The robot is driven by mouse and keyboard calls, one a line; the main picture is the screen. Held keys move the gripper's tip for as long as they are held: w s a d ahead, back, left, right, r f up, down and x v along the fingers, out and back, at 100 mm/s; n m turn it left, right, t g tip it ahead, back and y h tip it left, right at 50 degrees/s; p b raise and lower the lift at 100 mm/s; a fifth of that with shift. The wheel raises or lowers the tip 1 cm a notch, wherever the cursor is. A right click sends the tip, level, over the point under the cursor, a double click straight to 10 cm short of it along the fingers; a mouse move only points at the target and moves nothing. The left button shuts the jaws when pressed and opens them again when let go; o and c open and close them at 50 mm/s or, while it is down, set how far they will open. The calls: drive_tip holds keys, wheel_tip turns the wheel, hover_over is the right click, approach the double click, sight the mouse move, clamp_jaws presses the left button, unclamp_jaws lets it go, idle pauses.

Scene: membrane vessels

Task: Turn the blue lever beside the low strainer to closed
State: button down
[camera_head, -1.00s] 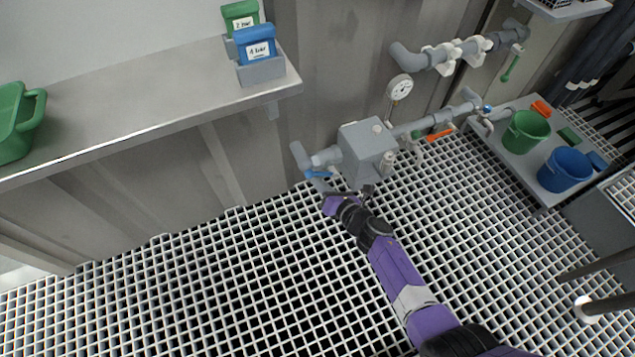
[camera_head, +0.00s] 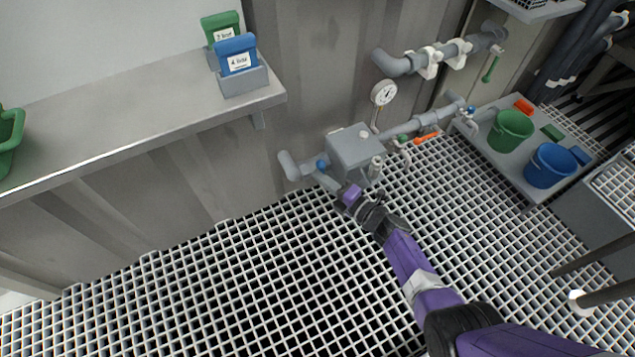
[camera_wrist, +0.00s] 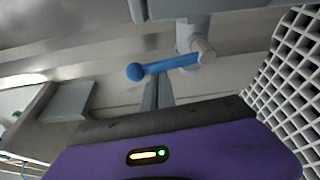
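The low strainer is a grey box (camera_head: 354,148) on the pipe by the wall. The blue lever (camera_head: 321,164) shows only as a small blue spot left of the box in the head view. In the wrist view the blue lever (camera_wrist: 165,66) runs from a grey hub at right to a round knob at left. My gripper (camera_head: 350,190) is just below and right of the lever in the head view. In the wrist view its narrow grey fingers (camera_wrist: 157,88) look together, with their tips just at the lever's middle. Whether they touch it is unclear.
An orange lever (camera_head: 427,138) and a pressure gauge (camera_head: 383,93) are on the pipework to the right. A green bucket (camera_head: 510,130) and a blue bucket (camera_head: 551,166) stand on a low shelf. A grey worktop (camera_head: 120,110) is at left. The grating floor (camera_head: 230,285) is clear.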

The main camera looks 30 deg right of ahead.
drive_tip(key=shift+d+r, duration=0.1)
drive_tip(key=shift+d, duration=0.35)
idle(0.4)
drive_tip(key=a, duration=0.4)
drive_tip(key=p+v, duration=0.2)
drive_tip(key=v, duration=0.8)
drive_tip(key=shift+f, duration=0.25)
drive_tip(key=shift+a, duration=0.1)
